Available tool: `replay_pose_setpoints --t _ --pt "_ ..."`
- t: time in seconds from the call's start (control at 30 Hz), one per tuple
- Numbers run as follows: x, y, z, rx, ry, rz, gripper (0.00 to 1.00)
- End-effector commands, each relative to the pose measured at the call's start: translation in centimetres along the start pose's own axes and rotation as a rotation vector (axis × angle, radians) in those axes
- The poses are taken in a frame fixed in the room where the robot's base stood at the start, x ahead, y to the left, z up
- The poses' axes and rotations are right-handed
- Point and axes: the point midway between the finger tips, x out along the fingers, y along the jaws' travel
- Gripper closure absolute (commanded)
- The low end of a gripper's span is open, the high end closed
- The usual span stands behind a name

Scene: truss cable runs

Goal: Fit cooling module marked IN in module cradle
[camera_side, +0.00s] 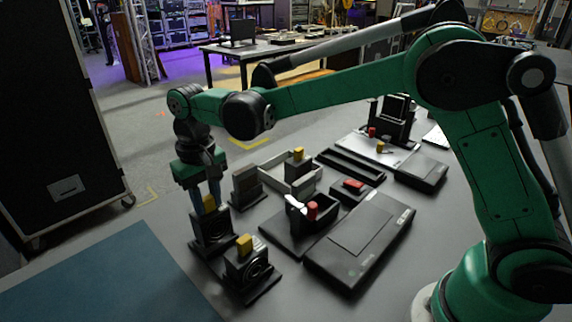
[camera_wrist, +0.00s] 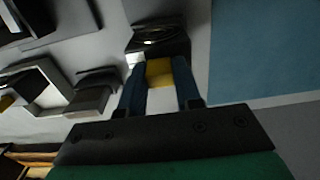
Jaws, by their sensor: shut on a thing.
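My gripper (camera_side: 208,200) has its blue fingers closed on the yellow grip of a black module (camera_side: 212,230). In the wrist view the yellow grip (camera_wrist: 158,72) sits between the two fingers (camera_wrist: 159,90). The module is upright, low over or on the table at the left; I cannot tell whether it touches. A similar black module (camera_side: 250,266) with a yellow grip and a round fan face stands just in front of it. I cannot read an IN mark on either. Which fixture is the module cradle is unclear.
A grey block (camera_side: 246,184) on a dark base and a white open frame (camera_side: 281,170) stand right of my gripper. A blue mat (camera_side: 110,275) lies front left, clear.

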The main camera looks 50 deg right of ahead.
Motion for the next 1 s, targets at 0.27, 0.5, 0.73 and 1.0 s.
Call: replay_pose_setpoints --t 0.27,0.5,0.73,1.0 --pt "-1.6 0.0 0.0 0.0 0.0 0.0 1.0" --pt "-2.7 0.0 0.0 0.0 0.0 0.0 1.0" --pt "-3.4 0.0 0.0 0.0 0.0 0.0 1.0" --pt "-5.7 0.0 0.0 0.0 0.0 0.0 1.0"
